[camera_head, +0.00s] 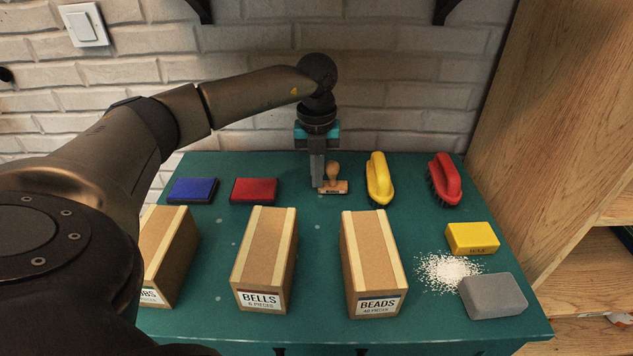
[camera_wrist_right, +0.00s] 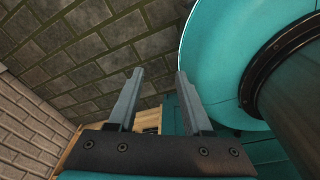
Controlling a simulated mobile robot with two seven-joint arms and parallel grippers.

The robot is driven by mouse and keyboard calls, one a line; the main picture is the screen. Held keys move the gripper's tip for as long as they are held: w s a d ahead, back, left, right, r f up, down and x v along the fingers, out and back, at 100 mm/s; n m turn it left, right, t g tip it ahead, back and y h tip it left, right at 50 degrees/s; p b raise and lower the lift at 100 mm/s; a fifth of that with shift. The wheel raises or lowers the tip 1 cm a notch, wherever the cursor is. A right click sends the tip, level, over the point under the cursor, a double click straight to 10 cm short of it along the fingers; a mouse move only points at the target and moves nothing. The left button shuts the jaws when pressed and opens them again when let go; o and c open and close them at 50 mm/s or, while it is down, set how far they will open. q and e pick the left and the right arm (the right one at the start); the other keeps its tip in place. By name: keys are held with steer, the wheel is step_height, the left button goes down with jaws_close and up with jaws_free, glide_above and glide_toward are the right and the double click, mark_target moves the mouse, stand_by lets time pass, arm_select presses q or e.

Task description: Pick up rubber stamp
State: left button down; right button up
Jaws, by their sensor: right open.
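The rubber stamp (camera_head: 333,177) stands near the back middle of the green table, with a wooden knob handle on a flat wooden base. My left gripper (camera_head: 317,184) points down right beside the stamp, on its left, with its fingertips low near the table. Its fingers overlap in this view, so I cannot tell whether they are apart or whether they touch the stamp. My right gripper (camera_wrist_right: 157,75) shows only in the right wrist view, with its two fingers apart and nothing between them.
Blue (camera_head: 192,190) and red (camera_head: 254,190) pads lie left of the stamp. Yellow (camera_head: 379,180) and red (camera_head: 445,180) brushes lie right. Boxes labelled BELLS (camera_head: 266,250) and BEADS (camera_head: 371,255) stand in front. A yellow block (camera_head: 471,238), white grains and a grey block (camera_head: 493,296) are at right.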

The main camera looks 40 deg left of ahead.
arm_select(q)
steer(key=shift+s+a+f, duration=0.1)
steer(key=shift+s+f, duration=0.3)
steer(key=shift+f, duration=0.15)
step_height(320, 180, up, 10)
steer(key=p, duration=0.2)
steer(key=shift+w+r, duration=0.15)
steer(key=shift+w, duration=0.1)
steer(key=c, duration=1.2)
jaws_free()
steer(key=o, duration=0.9)
arm_select(e)
steer(key=shift+s+a+r, duration=0.7)
steer(key=shift+s+r, duration=0.25)
steer(key=shift+r, duration=0.05)
arm_select(q)
steer(key=shift+r, duration=0.1)
arm_select(e)
steer(key=shift+r, duration=0.1)
